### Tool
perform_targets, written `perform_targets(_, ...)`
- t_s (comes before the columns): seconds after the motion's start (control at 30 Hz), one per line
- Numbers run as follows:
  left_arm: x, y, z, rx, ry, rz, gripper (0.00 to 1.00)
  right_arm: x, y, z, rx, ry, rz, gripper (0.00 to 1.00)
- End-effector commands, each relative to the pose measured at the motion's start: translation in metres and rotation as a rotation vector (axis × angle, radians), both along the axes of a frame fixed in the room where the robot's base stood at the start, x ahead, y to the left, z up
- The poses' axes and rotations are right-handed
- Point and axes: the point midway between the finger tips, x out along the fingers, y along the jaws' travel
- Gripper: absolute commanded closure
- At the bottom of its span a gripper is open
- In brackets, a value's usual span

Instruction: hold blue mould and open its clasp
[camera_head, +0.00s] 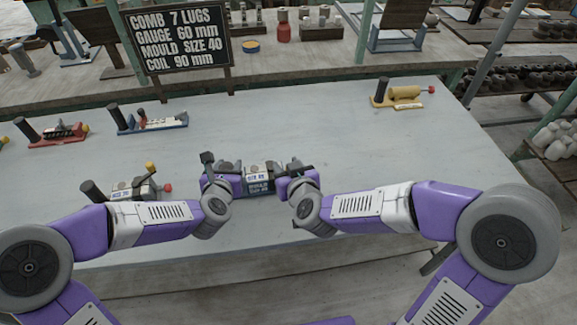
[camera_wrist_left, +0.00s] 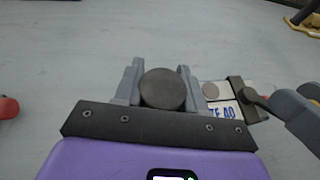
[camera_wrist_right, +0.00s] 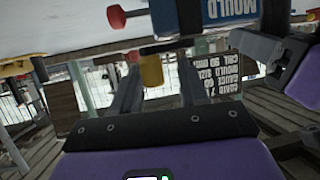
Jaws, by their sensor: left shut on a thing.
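The blue mould (camera_head: 258,186) with white labels lies between my grippers near the table's front. My left gripper (camera_head: 210,178) is shut on the mould's dark round handle (camera_wrist_left: 162,90), seen end-on in the left wrist view. My right gripper (camera_head: 288,180) is at the mould's right end. In the upside-down right wrist view, its fingers (camera_wrist_right: 156,80) stand open on either side of a yellow knob (camera_wrist_right: 151,70), with a gap visible. The blue body (camera_wrist_right: 232,10) and a red knob (camera_wrist_right: 117,18) show above. The grippers hide much of the clasp in the head view.
A grey mould (camera_head: 130,190) with yellow and red knobs sits just left of my left gripper. Red (camera_head: 58,133), blue-based (camera_head: 152,121) and yellow (camera_head: 402,95) moulds lie farther back. A black sign (camera_head: 180,40) stands behind.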

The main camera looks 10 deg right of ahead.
Motion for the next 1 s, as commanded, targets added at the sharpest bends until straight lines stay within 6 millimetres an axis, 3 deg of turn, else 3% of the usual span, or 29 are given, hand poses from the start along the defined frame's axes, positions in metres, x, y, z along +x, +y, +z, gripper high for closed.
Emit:
perform_targets(0.43,-0.001,0.001,-0.004,-0.001,0.01,0.002,1.0,0.001,-0.003,0.01,-0.002,-0.005,-0.009,0.52)
perform_targets(0.7,-0.001,0.002,-0.004,-0.002,0.01,0.005,1.0,0.0,-0.002,0.059,0.001,-0.01,-0.006,0.52)
perform_targets(1.0,0.0,0.003,-0.004,-0.001,0.01,0.007,1.0,0.0,-0.001,0.093,0.0,-0.003,-0.006,0.52)
